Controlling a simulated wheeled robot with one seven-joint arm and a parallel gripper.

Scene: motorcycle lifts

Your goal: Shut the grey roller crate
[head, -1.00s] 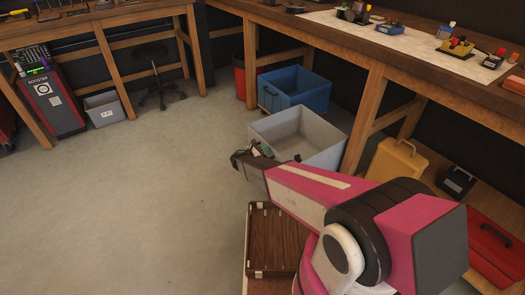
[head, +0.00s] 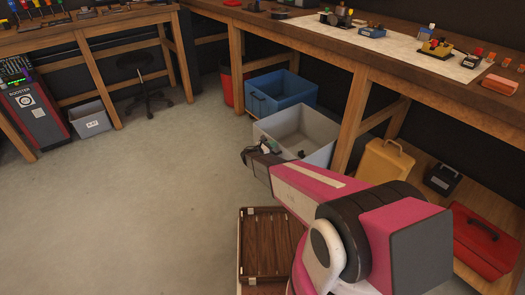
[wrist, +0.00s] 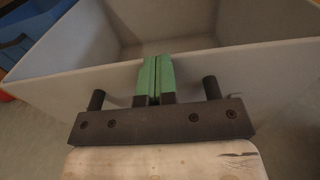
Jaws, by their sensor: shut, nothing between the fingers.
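The grey roller crate (head: 318,124) stands on the floor, open at the top, partly under the right-hand workbench and partly out past its front leg. A few small dark items lie in it. My gripper (head: 264,146) is at the crate's left side in the head view. In the wrist view, my gripper (wrist: 155,78) has its green fingers shut together and empty, overlapping the crate's near wall (wrist: 225,78). I cannot tell for certain whether they touch it.
A blue crate (head: 296,90) and a red bin (head: 227,88) stand behind the grey crate. The bench leg (head: 349,120) is at its right. A yellow case (head: 383,160) and red toolbox (head: 485,240) lie further right. The floor at left is clear.

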